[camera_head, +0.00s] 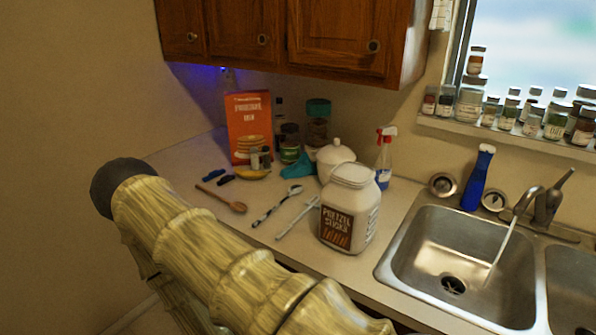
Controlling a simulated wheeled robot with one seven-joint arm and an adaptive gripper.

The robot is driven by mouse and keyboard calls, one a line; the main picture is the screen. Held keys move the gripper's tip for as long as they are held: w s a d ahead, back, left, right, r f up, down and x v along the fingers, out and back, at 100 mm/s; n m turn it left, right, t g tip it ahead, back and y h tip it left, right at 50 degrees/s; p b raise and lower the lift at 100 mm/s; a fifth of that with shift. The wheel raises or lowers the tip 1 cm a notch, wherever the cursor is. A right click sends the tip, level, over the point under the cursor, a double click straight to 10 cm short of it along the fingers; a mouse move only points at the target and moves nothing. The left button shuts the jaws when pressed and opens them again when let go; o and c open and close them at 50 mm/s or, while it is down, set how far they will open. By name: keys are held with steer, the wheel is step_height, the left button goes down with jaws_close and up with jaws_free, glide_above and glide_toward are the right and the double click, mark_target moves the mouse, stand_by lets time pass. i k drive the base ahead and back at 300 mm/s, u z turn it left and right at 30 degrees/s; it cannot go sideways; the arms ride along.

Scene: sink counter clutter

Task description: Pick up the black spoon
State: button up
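A spoon (274,207) with a dark, partly light-marked handle and a pale bowl lies flat on the counter, in the middle of the head view. It is the closest match I see to a black spoon. My arm crosses the lower left in front of the counter. I cannot make out my gripper or its fingers in this view.
A white pretzel jar (349,210) stands right of the utensils, near the sink (400,240). Behind are a white lidded pot (333,155), a spray bottle (384,158), a red pancake box (249,125) and several jars. Wooden cabinets (300,35) hang above.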

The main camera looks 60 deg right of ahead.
mark_target(293, 190)
steer(key=z, duration=1.2)
